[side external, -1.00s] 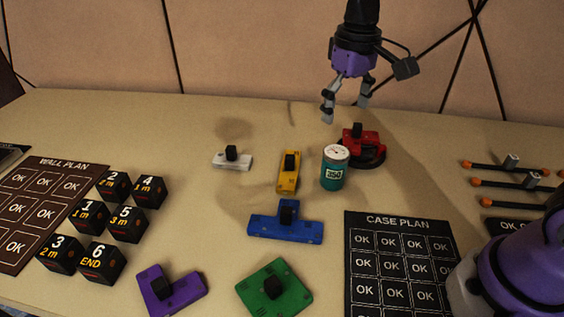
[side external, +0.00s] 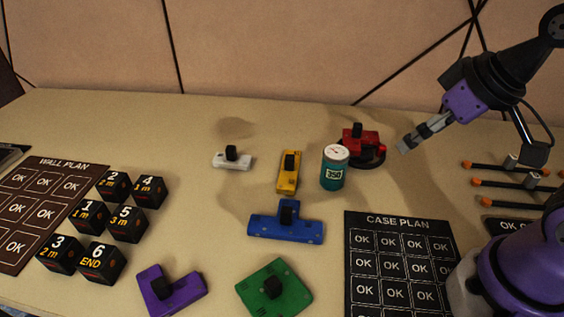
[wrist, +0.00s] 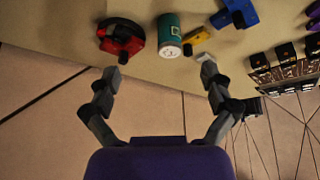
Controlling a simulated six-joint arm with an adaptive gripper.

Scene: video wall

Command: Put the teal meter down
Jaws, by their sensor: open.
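The teal meter (side external: 334,172) is a teal cylinder with a white top, standing upright on the table between the yellow piece and the red piece. It also shows in the wrist view (wrist: 169,32), at the top middle. My gripper (side external: 405,146) is above the table to the right of the red piece, apart from the meter. In the wrist view my gripper (wrist: 157,70) has its two fingers spread wide, with nothing held between them.
A red piece on a dark round base (side external: 361,149) stands right of the meter. Nearby are yellow (side external: 289,172), blue (side external: 300,229), white (side external: 224,162), green (side external: 290,300) and purple (side external: 185,296) pieces. Black numbered cubes (side external: 125,222) sit left. The case plan board (side external: 400,222) lies front right.

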